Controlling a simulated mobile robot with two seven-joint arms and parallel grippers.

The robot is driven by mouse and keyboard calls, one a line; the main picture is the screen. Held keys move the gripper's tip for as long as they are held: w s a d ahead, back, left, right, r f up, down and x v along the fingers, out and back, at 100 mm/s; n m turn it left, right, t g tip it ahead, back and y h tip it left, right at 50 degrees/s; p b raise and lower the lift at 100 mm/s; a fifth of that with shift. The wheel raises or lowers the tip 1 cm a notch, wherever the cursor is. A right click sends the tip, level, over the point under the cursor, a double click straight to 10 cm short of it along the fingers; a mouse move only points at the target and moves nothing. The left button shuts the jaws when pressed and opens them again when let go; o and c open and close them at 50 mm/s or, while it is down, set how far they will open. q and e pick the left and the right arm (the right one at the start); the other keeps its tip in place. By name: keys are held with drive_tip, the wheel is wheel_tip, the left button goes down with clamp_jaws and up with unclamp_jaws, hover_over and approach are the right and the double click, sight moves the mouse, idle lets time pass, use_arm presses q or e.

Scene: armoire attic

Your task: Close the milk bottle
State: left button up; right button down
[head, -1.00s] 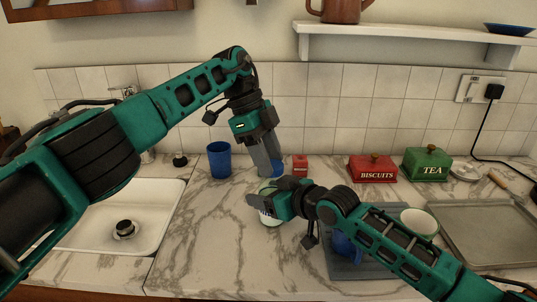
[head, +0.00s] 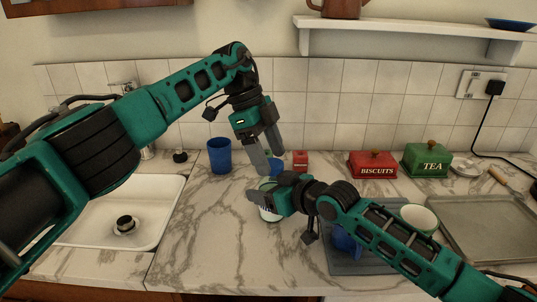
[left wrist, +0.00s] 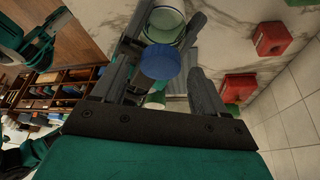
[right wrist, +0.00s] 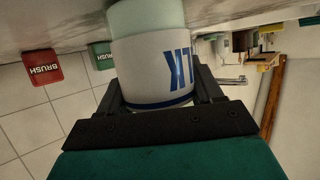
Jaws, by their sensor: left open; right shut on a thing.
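The milk bottle (head: 268,204) is pale green and white with blue lettering, upright at the middle of the counter. My right gripper (head: 260,203) is shut on it from the side. The bottle (right wrist: 150,65) fills the middle of the right wrist view, its base cut off. My left gripper (head: 268,170) is open above the bottle, fingers pointing down. The left wrist view shows a round blue piece (left wrist: 160,62), apparently the cap, between the open fingers, in line with the bottle (left wrist: 165,22). I cannot tell whether it is seated on the mouth.
A small red box (head: 300,160), the red biscuits box (head: 372,165) and the green tea box (head: 426,160) line the wall. The sink (head: 110,218) is left, a metal tray (head: 492,230) right.

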use_arm(q)
drive_tip(key=shift+r, duration=2)
drive_tip(key=shift+c, duration=0.4)
drive_tip(key=r+y, duration=0.1)
drive_tip(key=d+r+t+y, duration=0.1)
drive_tip(key=y, duration=0.1)
drive_tip(key=shift+s+r, duration=0.1)
drive_tip(key=shift+s, duration=0.05)
drive_tip(key=shift+r+t+y, duration=0.4)
drive_tip(key=shift+r+y, duration=0.05)
drive_tip(key=shift+y, duration=0.15)
drive_tip(key=shift+a, duration=0.15)
drive_tip(key=shift+f, duration=4.05)
drive_tip(key=shift+c, duration=0.3)
